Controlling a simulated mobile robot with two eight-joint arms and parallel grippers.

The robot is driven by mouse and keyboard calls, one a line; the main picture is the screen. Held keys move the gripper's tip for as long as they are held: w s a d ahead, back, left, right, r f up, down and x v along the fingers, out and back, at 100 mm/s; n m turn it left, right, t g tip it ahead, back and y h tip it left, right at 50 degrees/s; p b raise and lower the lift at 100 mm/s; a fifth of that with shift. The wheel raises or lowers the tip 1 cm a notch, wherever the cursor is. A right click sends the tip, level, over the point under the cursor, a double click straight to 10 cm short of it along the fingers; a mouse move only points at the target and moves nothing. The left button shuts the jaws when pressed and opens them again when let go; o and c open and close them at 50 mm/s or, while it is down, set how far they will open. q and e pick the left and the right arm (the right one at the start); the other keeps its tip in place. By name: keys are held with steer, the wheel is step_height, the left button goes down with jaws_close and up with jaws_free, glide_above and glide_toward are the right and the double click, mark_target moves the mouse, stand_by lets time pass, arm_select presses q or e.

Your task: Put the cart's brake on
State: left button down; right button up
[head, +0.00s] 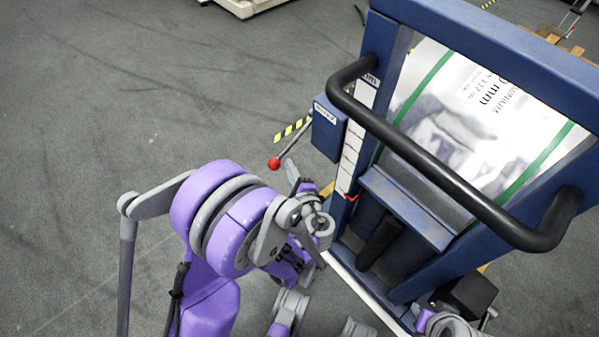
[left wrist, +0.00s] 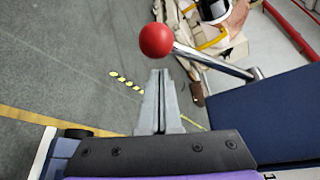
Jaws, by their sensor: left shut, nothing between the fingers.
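The cart (head: 385,25) is a blue frame with a black push handle (head: 425,165), and it holds a silver foil roll (head: 450,120). On its left side a blue box (head: 328,130) carries a metal brake lever (head: 296,143) with a red ball knob (head: 274,163). My left gripper (head: 291,168) is just right of and below the knob. In the left wrist view its shut, empty fingers (left wrist: 160,78) point toward the red knob (left wrist: 156,40), with the lever rod (left wrist: 215,62) running right from it. Whether they touch is unclear. My right gripper is not seen.
The grey floor (head: 120,90) left of the cart is clear, with yellow-black striped tape (head: 292,130) near the lever. The cart's blue side (left wrist: 275,115) is close at the right of the left wrist view. A pale base (head: 243,6) stands far off.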

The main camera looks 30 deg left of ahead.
arm_select(q)
steer(key=shift+s+a+r, duration=0.3)
steer(key=shift+s+r, duration=0.1)
steer(key=shift+s, duration=0.2)
steer(key=shift+s+a+r+m+g+p, duration=0.15)
steer(key=shift+s+r+m+g+p, duration=0.2)
steer(key=shift+r+p, duration=0.35)
steer(key=shift+s+a+r+m+g+p, duration=0.15)
steer(key=shift+s+r+m+p, duration=0.25)
steer(key=shift+r+p, duration=0.25)
step_height(320, 180, up, 15)
steer(key=m+g+y+p, duration=0.1)
steer(key=m+g+p, duration=0.55)
steer(key=p, duration=0.35)
glide_above(279, 162)
steer(key=d, duration=0.2)
steer(key=shift+a+r+m+t, duration=0.1)
steer(key=shift+r+m+t, duration=0.35)
steer(key=shift+r, duration=0.2)
